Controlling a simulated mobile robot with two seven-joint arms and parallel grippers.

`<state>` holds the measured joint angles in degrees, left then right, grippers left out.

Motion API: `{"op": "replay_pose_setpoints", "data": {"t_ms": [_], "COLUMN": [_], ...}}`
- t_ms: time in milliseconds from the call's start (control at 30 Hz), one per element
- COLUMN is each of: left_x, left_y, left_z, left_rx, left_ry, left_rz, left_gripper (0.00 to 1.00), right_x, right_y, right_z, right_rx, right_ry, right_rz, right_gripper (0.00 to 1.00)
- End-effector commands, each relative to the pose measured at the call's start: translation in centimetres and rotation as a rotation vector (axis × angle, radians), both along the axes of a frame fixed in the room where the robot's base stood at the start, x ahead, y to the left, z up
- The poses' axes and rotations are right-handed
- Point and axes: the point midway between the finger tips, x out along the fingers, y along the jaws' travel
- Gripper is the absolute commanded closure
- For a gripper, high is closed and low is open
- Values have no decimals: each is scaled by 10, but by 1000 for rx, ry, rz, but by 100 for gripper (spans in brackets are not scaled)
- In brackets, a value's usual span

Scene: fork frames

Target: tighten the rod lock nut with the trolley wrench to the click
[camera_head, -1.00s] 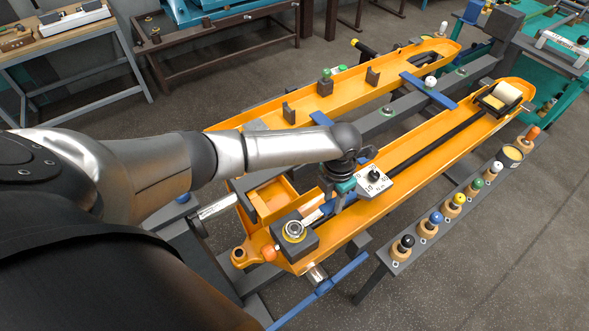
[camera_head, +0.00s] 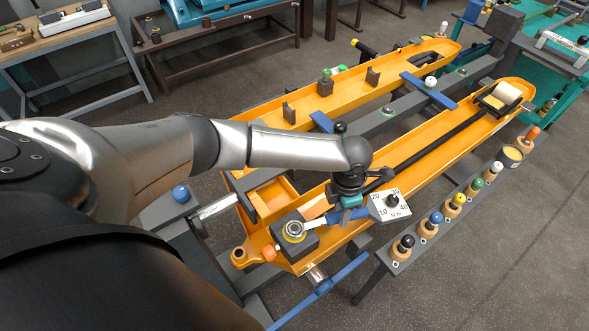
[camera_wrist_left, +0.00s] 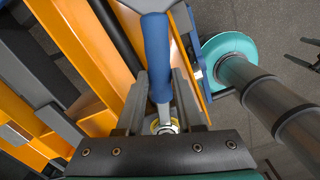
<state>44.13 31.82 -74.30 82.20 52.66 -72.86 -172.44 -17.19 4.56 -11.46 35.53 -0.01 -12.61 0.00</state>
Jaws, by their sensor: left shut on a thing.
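The rod lock nut (camera_head: 293,229) sits in a yellow ring on a dark block at the near end of the orange frame. The wrench (camera_head: 320,222) has a blue handle and a steel shaft, and its head end is at the nut. Exact seating cannot be told. My left gripper (camera_head: 347,208) is shut on the wrench, partly hiding it. A white dial plate (camera_head: 391,206) marked 10 to 40 N m shows beyond the gripper. In the left wrist view, the blue handle (camera_wrist_left: 157,55) runs between the fingers toward the nut (camera_wrist_left: 165,127).
The orange frame (camera_head: 440,150) with a dark rod stretches to the back right. A rail with several coloured knobs (camera_head: 432,220) stands at the right. A blue bar (camera_head: 325,287) juts out at the front. Bare floor (camera_head: 500,260) lies to the right.

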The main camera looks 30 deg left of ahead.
Motion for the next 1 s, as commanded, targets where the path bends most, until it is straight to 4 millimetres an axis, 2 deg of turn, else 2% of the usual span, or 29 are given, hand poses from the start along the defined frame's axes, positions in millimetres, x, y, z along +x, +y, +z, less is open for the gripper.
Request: {"op": "replay_pose_setpoints", "data": {"t_ms": [467,1000], "left_x": [-1,-17], "left_y": [-4,-19], "left_z": [2,2], "left_rx": [-4,-5], "left_ry": [-2,-4], "left_rz": [-31,-219], "left_gripper": [100,100], "right_x": [0,0], "right_y": [0,0], "right_z": [0,0], "right_rx": [0,0], "right_ry": [0,0], "right_rz": [0,0], "right_gripper": [27,27]}}
